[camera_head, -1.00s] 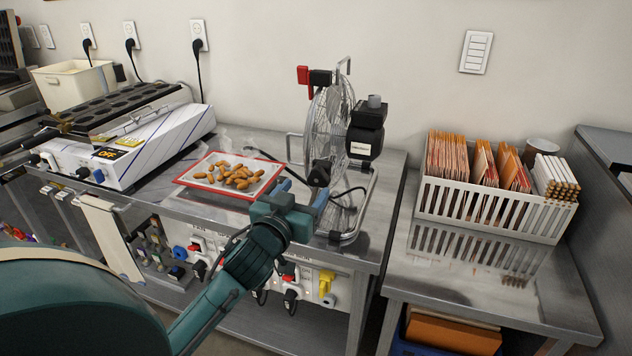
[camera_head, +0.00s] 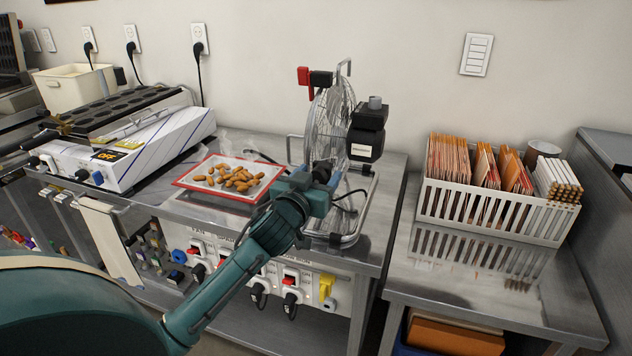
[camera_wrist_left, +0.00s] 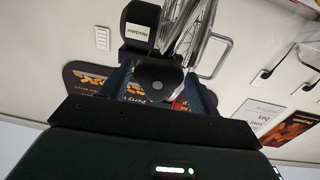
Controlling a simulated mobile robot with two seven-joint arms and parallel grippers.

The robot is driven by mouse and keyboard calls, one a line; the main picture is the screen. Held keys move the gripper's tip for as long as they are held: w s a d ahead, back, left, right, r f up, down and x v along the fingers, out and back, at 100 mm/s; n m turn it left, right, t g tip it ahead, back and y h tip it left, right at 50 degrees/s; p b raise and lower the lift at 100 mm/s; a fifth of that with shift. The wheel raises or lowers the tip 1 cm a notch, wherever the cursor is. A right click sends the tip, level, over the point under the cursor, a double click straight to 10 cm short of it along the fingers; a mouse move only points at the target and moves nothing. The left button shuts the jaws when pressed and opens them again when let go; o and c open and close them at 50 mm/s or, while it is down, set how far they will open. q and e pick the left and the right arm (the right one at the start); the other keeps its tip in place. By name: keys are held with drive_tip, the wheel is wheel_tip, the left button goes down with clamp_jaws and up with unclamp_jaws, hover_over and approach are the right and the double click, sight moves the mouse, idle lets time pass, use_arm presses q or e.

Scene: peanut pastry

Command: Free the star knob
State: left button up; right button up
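The black knob (camera_wrist_left: 157,80) is at the lower part of the fan (camera_head: 328,122), on the side of the wire cage below the black motor housing (camera_head: 367,130). In the head view the knob is mostly hidden by my left gripper (camera_head: 322,178), which is at the fan's base. In the left wrist view my left gripper (camera_wrist_left: 158,92) is open, with one blue finger on each side of the knob. The knob sits between the fingers; I cannot tell whether either touches it. My right gripper is not in view.
A red-rimmed tray (camera_head: 196,186) of peanuts lies left of the fan on the steel table (camera_head: 230,136). A white machine with a dark mould plate (camera_head: 120,107) stands further left. A white basket (camera_head: 490,208) of packets is on the right-hand table. A cable runs behind my gripper.

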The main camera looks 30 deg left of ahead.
use_arm(q)
drive_tip(key=c, duration=0.8)
drive_tip(key=n, duration=0.3)
drive_tip(key=o, duration=0.9)
drive_tip(key=shift+o, duration=0.2)
drive_tip(key=s+d+b, duration=0.1)
drive_tip(key=s+d, duration=0.1)
drive_tip(key=s, duration=1.1)
drive_tip(key=shift+d+f+b, duration=0.15)
drive_tip(key=shift+d+b, duration=0.05)
drive_tip(key=shift+b, duration=0.1)
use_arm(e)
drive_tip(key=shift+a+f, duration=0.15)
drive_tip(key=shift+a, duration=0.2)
